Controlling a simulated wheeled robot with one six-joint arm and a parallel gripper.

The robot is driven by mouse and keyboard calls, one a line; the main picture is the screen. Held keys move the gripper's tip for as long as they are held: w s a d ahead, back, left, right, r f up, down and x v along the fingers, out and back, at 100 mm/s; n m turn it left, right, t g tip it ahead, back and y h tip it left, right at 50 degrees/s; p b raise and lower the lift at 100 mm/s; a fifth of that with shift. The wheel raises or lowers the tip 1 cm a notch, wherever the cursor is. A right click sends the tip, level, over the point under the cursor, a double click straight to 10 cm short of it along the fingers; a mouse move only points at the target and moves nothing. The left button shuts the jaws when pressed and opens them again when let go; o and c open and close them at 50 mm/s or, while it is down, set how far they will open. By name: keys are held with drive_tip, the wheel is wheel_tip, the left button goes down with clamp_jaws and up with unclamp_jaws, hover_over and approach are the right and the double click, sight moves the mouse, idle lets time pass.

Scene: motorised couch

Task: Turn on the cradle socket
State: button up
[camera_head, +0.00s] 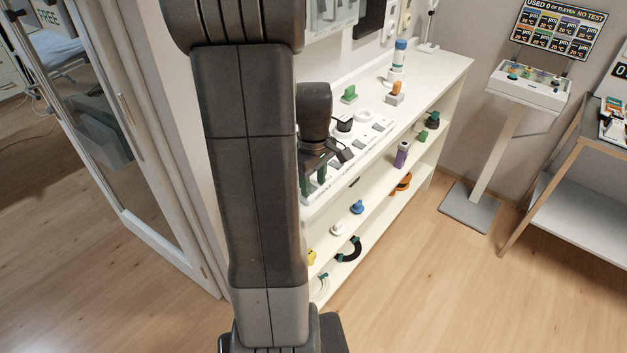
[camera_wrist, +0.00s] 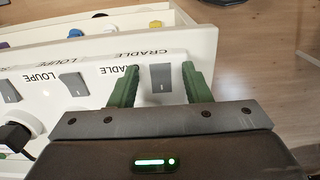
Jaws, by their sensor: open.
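A grey rocker switch (camera_wrist: 161,77) sits on a white socket panel (camera_wrist: 95,95) in the wrist view, next to the label CRADLE, which reads upside down. My gripper (camera_wrist: 158,72) is open, with one green finger on each side of this switch. Whether the fingers touch the panel cannot be told. A LOUPE switch (camera_wrist: 73,84) is further left. In the head view my gripper (camera_head: 322,178) is over the near end of the socket panel (camera_head: 372,132), partly hidden by my arm. The cradle socket itself is not clearly visible.
A black plug (camera_wrist: 16,137) sits at the wrist view's left edge. The white shelf (camera_head: 440,75) also bears a green plug (camera_head: 349,94), an orange plug (camera_head: 396,89) and a blue-capped bottle (camera_head: 399,60). Several items lie on lower shelves.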

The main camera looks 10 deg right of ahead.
drive_tip(key=shift+f, duration=0.1)
clamp_jaws()
drive_tip(key=shift+w+a+r+g+h+p, duration=0.2)
drive_tip(key=shift+g+h+p, duration=0.2)
drive_tip(key=shift+g+p, duration=0.3)
drive_tip(key=shift+w+a+g+h+p, duration=0.15)
drive_tip(key=shift+w+g+h+p, duration=0.1)
drive_tip(key=shift+g+h+p, duration=0.55)
unclamp_jaws()
drive_tip(key=v, duration=1.3)
drive_tip(key=shift+r+b, duration=0.35)
drive_tip(key=shift+b, duration=0.05)
drive_tip(key=shift+w+f, duration=0.1)
